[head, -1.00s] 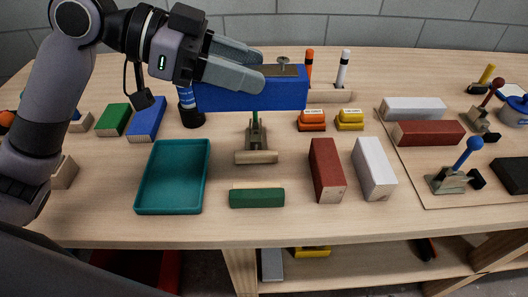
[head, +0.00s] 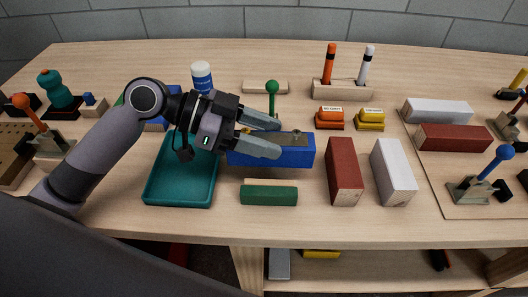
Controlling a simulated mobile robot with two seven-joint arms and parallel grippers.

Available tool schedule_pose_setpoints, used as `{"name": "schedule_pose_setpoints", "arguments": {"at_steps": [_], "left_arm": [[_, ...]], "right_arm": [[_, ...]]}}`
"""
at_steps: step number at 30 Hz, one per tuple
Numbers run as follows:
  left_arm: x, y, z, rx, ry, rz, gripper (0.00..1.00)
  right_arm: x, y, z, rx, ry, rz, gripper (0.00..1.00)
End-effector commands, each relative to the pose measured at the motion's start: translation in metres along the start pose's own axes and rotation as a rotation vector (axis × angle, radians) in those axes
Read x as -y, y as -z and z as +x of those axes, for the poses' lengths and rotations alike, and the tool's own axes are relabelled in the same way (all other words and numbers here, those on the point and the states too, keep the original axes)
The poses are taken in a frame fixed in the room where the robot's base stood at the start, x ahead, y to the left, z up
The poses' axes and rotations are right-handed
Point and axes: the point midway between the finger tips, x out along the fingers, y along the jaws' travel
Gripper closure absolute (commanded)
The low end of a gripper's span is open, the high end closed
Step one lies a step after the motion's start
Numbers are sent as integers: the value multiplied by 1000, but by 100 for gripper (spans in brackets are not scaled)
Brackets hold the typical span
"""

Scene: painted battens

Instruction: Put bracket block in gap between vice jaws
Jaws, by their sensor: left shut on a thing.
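A small metal fitting (head: 297,136) shows on top of the block. The block is level, just behind a green batten (head: 268,194); I cannot tell whether it touches the table. A clamp with a green knob (head: 272,87) stands behind the block, its base hidden by block and gripper. I cannot make out vice jaws or a gap clearly, nor be sure which thing is the bracket block. My right gripper is not in view.
A teal tray (head: 180,198) lies below my left forearm. A red batten (head: 344,175) and a white batten (head: 394,175) lie right of the blue block. Orange (head: 329,118) and yellow (head: 370,120) stamps and a wooden pen stand (head: 341,90) are farther back.

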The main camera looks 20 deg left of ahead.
Motion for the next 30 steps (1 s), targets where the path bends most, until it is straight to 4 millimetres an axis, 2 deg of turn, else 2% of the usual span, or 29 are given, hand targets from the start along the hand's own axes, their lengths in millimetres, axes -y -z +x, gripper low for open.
{"name": "schedule_pose_setpoints", "arguments": {"at_steps": [10, 22, 23, 25, 30], "left_arm": [[0, -39, 16, -1, 0, -3, 86], [0, -45, 19, -2, 0, 1, 86], [0, -46, 19, 0, 0, 0, 45], [0, -44, 18, 0, 0, 0, 23], [0, -44, 18, 0, 0, 0, 23]], "right_arm": [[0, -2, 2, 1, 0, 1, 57], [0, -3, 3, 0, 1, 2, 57], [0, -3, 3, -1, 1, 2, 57], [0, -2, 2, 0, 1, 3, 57], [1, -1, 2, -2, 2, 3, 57]]}}
